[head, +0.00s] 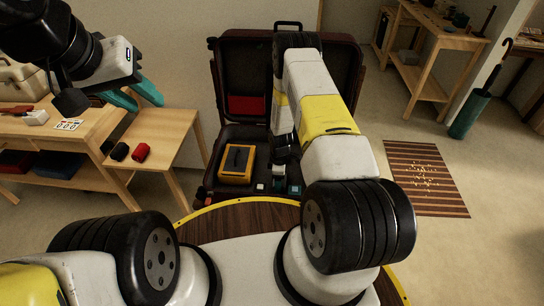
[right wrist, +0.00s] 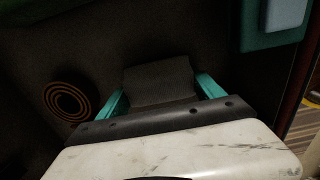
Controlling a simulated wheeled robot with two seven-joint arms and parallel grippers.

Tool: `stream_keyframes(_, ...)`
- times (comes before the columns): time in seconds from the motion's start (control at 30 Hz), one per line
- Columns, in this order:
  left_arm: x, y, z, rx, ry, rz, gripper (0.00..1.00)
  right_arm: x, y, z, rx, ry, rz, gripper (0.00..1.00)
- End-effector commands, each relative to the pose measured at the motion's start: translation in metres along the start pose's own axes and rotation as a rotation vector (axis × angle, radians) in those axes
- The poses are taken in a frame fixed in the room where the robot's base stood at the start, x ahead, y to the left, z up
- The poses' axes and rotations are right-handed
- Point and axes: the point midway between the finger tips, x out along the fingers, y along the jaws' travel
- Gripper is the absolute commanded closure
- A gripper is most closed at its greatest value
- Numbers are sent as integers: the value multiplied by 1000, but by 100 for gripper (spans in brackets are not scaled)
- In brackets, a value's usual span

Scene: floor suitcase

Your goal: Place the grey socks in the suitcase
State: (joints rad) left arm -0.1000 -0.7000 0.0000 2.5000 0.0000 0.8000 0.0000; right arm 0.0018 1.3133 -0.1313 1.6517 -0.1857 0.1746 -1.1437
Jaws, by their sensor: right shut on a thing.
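The open dark brown suitcase (head: 237,133) stands on the floor ahead, its lid upright at the back. My right arm reaches over it, and the arm hides most of the right gripper in the head view. In the right wrist view my right gripper (right wrist: 162,86) is shut on a dark grey cloth bundle, which looks like the grey socks (right wrist: 160,80). They are over the suitcase's dark interior; I cannot tell whether they touch its bottom. My left gripper (head: 147,102) is open and empty, above the small wooden table at the left.
A coiled brown belt (right wrist: 67,101) lies left of the socks. A black roll (head: 119,151) and a red roll (head: 141,152) sit on the wooden table (head: 165,135).

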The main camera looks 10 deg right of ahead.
Motion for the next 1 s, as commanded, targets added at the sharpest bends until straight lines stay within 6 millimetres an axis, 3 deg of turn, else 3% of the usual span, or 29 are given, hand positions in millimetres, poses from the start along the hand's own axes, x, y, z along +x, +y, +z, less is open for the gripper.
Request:
stream_keyframes(0.17,0,0,0,0,0,0,64,3,0,0,0,0,-1,63)
stream_keyframes(0.2,0,0,0,0,0,0,64,2,0,0,0,0,0,17)
stream_keyframes(0.3,0,0,0,0,0,0,64,2,0,0,0,0,0,2)
stream_keyframes(0.67,0,0,0,0,0,0,64,-2,0,0,0,0,1,2)
stream_keyframes(0.77,0,0,0,0,0,0,64,-13,2,-1,0,1,3,2)
stream_keyframes(1.0,0,0,0,0,0,0,64,-64,1,-1,0,1,4,2)
